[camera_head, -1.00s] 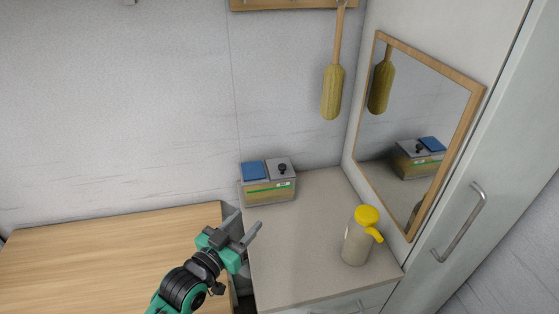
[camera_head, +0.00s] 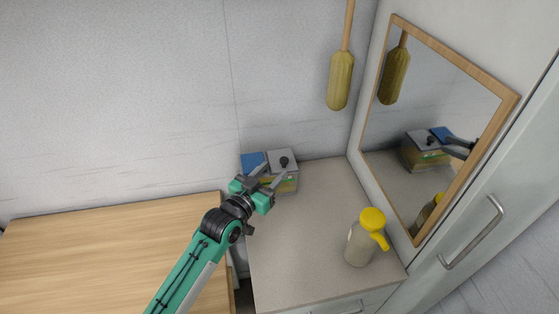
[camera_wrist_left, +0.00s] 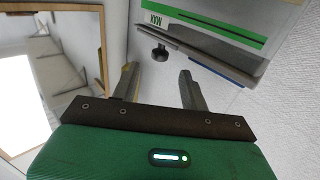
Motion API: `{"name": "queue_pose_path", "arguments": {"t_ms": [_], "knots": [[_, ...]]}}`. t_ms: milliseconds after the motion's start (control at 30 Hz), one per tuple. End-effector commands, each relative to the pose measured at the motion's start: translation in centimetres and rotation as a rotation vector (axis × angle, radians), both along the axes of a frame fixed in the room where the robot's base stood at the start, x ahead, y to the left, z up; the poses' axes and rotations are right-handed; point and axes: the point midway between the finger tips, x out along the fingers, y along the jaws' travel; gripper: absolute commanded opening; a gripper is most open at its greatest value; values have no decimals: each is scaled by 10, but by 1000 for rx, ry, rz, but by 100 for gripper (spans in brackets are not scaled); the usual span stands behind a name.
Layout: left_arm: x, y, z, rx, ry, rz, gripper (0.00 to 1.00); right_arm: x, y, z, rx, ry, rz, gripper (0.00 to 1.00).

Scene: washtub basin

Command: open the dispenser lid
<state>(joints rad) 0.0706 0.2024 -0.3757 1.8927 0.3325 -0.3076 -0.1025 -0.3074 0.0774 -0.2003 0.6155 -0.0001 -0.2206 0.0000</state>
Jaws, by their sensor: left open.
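The dispenser (camera_head: 290,184) is a box at the back of the grey counter, against the wall. Its top has a blue lid (camera_head: 252,162) on the left and a grey lid (camera_head: 280,154) with a black knob (camera_head: 284,162) on the right. My left gripper (camera_head: 277,170) is open in front of the box and hides part of its front. In the left wrist view the knob (camera_wrist_left: 160,52) shows just beyond the gap between the open fingers (camera_wrist_left: 159,80), with nothing between them. The grey lid looks closed. My right gripper is not in view.
A bottle with a yellow pump top (camera_head: 366,240) stands at the counter's front right. A wood-framed mirror (camera_head: 434,110) hangs on the right, beside a cabinet handle (camera_head: 474,233). A wooden tabletop (camera_head: 110,245) lies left. The counter's middle (camera_head: 315,230) is clear.

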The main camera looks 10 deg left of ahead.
Motion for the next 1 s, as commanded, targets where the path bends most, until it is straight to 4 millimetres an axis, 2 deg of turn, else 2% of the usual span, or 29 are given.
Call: {"name": "queue_pose_path", "arguments": {"t_ms": [133,300,667,767,900,1000], "knots": [[23,-12,1,-1,0,0,45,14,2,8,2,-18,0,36],[37,-19,0,1,0,0,45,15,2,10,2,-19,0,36],[41,-21,0,1,0,0,45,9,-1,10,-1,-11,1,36],[41,-21,0,0,0,0,29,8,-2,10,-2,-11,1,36],[41,-21,0,0,0,0,2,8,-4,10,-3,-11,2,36],[41,-21,0,0,0,0,0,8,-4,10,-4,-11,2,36]]}}
